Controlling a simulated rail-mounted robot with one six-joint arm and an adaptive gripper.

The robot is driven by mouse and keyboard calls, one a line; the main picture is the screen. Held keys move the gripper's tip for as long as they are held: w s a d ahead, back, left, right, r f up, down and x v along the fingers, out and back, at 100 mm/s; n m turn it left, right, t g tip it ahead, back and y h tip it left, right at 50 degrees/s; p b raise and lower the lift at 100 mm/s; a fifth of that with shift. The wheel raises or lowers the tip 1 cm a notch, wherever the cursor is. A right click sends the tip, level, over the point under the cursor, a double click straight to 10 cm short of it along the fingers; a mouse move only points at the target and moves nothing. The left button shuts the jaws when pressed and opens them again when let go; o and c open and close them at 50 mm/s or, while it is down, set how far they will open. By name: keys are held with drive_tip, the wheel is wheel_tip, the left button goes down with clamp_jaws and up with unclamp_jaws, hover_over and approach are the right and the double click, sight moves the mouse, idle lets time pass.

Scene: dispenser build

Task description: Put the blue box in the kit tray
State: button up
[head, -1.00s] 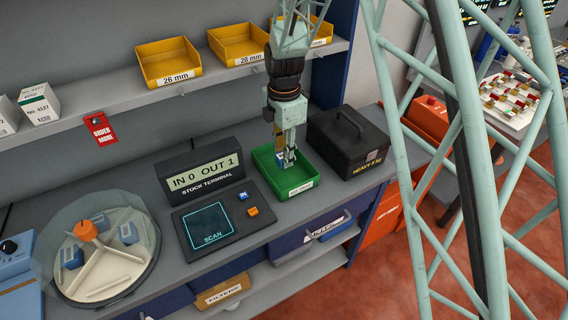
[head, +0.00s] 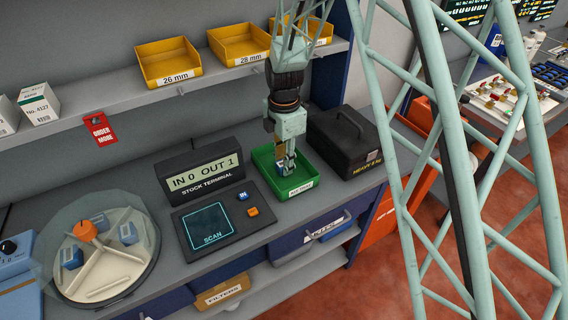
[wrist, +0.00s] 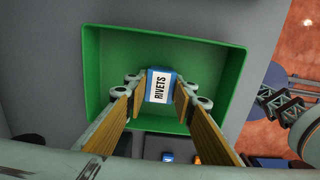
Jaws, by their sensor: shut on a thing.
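The blue box (wrist: 160,86) has a white label reading RIVETS. In the wrist view it sits between the two fingers of my gripper (wrist: 158,98), which is shut on it. The green kit tray (head: 302,186) stands on the counter in the head view. It also shows in the wrist view as a green rim and walls (wrist: 230,75) around the box. In the head view my gripper (head: 286,170) points down into the tray; the fingers and tray wall largely hide the box there. I cannot tell whether the box touches the tray floor.
A black case (head: 342,143) stands close to the right of the tray. The stock terminal (head: 201,180) and scan pad (head: 212,228) are to the left. A round dispenser (head: 104,256) with blue boxes is farther left. A shelf with yellow bins (head: 168,62) runs above.

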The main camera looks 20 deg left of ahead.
drive_tip(key=shift+f, duration=0.1)
drive_tip(key=o, duration=0.9)
drive_tip(key=shift+o, duration=0.2)
wheel_tip(320, 180, up, 12)
drive_tip(key=shift+p, duration=0.3)
idle(0.8)
